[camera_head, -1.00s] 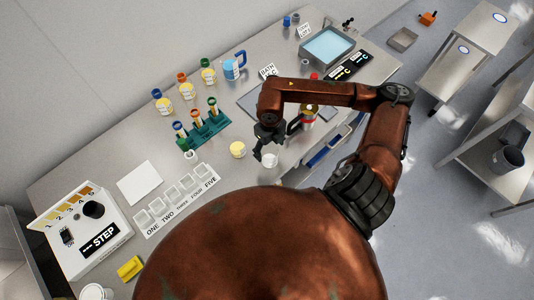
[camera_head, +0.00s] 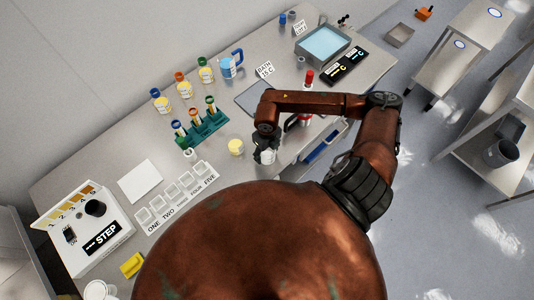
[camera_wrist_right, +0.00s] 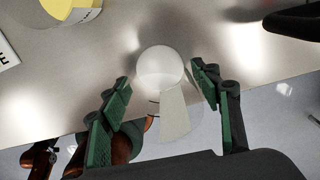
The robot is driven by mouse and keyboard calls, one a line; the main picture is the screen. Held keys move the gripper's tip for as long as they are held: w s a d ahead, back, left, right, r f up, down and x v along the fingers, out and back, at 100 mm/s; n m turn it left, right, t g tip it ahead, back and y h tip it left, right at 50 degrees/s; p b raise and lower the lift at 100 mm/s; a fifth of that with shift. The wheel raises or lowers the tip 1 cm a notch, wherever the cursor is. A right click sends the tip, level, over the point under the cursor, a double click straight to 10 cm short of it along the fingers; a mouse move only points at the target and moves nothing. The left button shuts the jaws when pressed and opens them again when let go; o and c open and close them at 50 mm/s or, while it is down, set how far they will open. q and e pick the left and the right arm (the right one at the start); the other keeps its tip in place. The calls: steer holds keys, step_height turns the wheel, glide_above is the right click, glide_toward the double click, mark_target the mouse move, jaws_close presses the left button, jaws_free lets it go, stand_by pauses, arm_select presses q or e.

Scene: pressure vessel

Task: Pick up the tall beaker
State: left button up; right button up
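A pale, whitish beaker (camera_head: 268,157) stands near the table's front edge in the head view, partly covered by my right gripper (camera_head: 264,152). I take it for the tall beaker. In the right wrist view the beaker (camera_wrist_right: 160,66) shows as a pale round end with a translucent strip below it. It lies between and slightly beyond the spread green-padded fingers of my right gripper (camera_wrist_right: 163,105). A gap shows on both sides, so the gripper is open and not holding it. My left gripper is not in view.
A green tube rack (camera_head: 207,128) is farther left. A red-capped bottle (camera_head: 308,80) stands behind my right forearm. A row of labelled square cups (camera_head: 178,193) lies to the left.

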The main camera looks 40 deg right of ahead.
steer(key=c, duration=0.9)
steer(key=shift+o, duration=0.2)
steer(key=shift+r, duration=0.1)
